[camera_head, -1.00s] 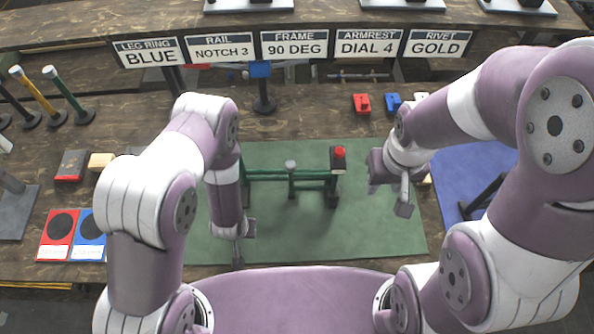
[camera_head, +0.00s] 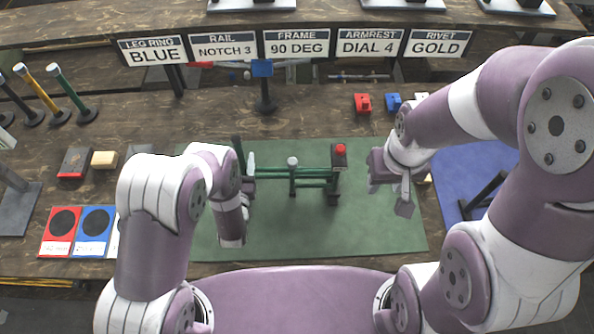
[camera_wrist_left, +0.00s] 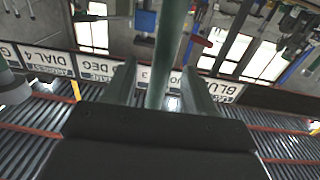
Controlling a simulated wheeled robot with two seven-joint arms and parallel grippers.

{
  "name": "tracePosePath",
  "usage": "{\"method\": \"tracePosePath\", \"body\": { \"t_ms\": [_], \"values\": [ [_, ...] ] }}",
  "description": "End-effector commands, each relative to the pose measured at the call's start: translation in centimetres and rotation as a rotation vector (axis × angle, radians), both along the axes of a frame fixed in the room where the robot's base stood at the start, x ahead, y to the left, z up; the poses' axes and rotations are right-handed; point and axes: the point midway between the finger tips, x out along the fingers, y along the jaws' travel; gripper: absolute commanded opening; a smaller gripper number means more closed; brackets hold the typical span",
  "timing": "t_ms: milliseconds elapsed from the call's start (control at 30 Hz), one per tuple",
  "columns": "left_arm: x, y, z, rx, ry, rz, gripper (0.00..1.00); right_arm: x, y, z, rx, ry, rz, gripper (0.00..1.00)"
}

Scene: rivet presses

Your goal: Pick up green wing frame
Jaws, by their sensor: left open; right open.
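A green frame (camera_head: 313,184) of horizontal bars and upright posts stands on the green mat (camera_head: 360,230). Its right end has a dark block with a red cap. Its left end is partly hidden by my left arm, where a dark green upright (camera_head: 238,153) shows. My left gripper (camera_head: 247,180) is at this left end. In the left wrist view a grey-green post (camera_wrist_left: 168,50) runs between its two open fingers (camera_wrist_left: 160,88); contact cannot be told. My right gripper (camera_head: 398,192) is open and empty to the right of the frame, above the mat.
Upright black, yellow and green rods (camera_head: 72,93) stand at the far left. Red and blue cards (camera_head: 62,226) lie at left. Small red and blue blocks (camera_head: 362,103) sit behind the mat. A row of signs (camera_head: 296,45) stands at the back. A blue mat (camera_head: 455,165) lies right.

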Motion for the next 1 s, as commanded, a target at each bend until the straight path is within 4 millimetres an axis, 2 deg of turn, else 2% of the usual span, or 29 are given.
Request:
{"method": "tracePosePath", "body": {
  "t_ms": [100, 200, 467, 633, 1000],
  "values": [
    [2.4, 0.2, 0.2, 0.000, -0.003, 0.001, 0.55, 0.0, 0.0, 0.0, 0.000, 0.000, 0.000, 0.43],
    [3.8, 0.1, 0.1, -0.001, -0.001, 0.000, 0.55, 0.0, 0.0, 0.0, 0.000, 0.000, 0.000, 0.43],
    [4.2, 0.0, 0.1, -0.001, 0.002, -0.001, 0.55, 0.0, 0.0, 0.0, 0.000, 0.000, 0.000, 0.43],
    [4.2, 0.0, 0.1, -0.001, 0.001, -0.001, 0.00, 0.0, 0.0, 0.0, 0.000, 0.000, 0.000, 0.43],
    [4.2, 0.0, 0.1, -0.001, 0.001, -0.001, 0.00, 0.0, 0.0, 0.0, 0.000, 0.000, 0.000, 0.43]
  ]
}}
